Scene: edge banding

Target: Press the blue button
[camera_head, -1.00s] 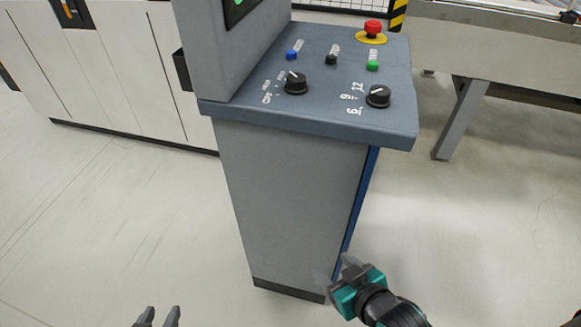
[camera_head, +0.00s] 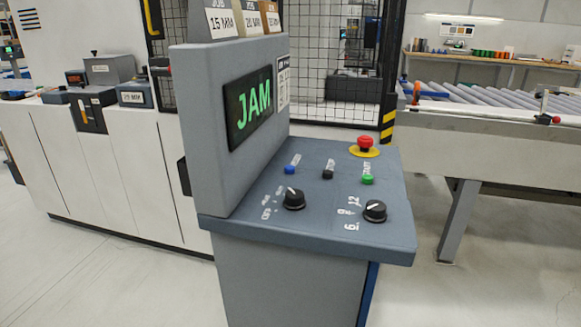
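The blue button (camera_head: 289,170) is a small round button on the sloped top of the grey control console (camera_head: 330,234), at its left side near the upright screen panel. A black button (camera_head: 327,174) and a green button (camera_head: 367,180) stand in a row to its right. A black knob (camera_head: 293,199) is just in front of the blue button, and a second knob (camera_head: 375,211) is at the right. The red emergency button (camera_head: 365,144) sits on a yellow base at the back. Neither of my grippers is in view.
The screen (camera_head: 248,106) reads "JAM" in green. A white machine housing (camera_head: 95,175) stands to the left, and a roller conveyor (camera_head: 490,105) on a grey frame to the right. A black mesh fence (camera_head: 335,75) is behind. The floor at front left and front right is clear.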

